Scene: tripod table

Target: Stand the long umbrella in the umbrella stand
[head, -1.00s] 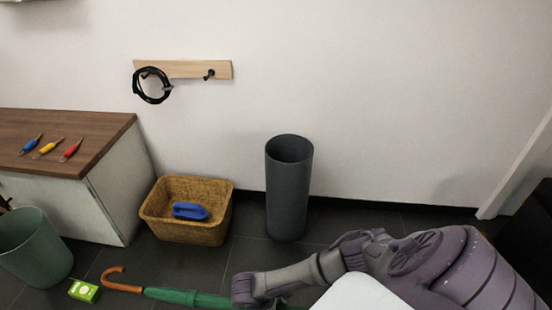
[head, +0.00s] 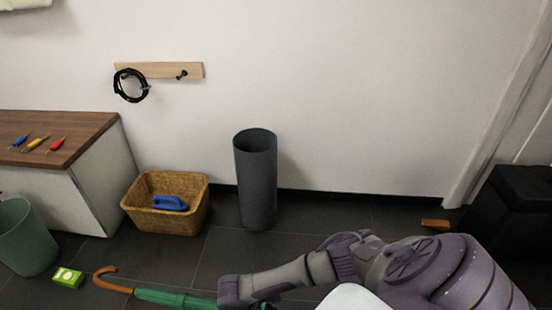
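The long umbrella (head: 172,298) has a closed green canopy and a curved brown handle (head: 117,286). It lies roughly level at the lower edge of the head view, handle to the left. My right arm's wrist covers its right part. My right gripper's fingers are hidden behind the wrist, but the umbrella keeps its place against the arm while the room shifts, so it appears held. The umbrella stand (head: 257,185) is a tall dark grey open cylinder, upright on the floor near the wall and empty as far as I can see. My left gripper is out of view.
A wicker basket (head: 140,221) holding a blue object (head: 170,203) stands left of the stand. A green bin (head: 25,240) and small green box (head: 68,278) are at lower left. A wooden-topped cabinet (head: 70,127) is left, a black case (head: 508,205) right.

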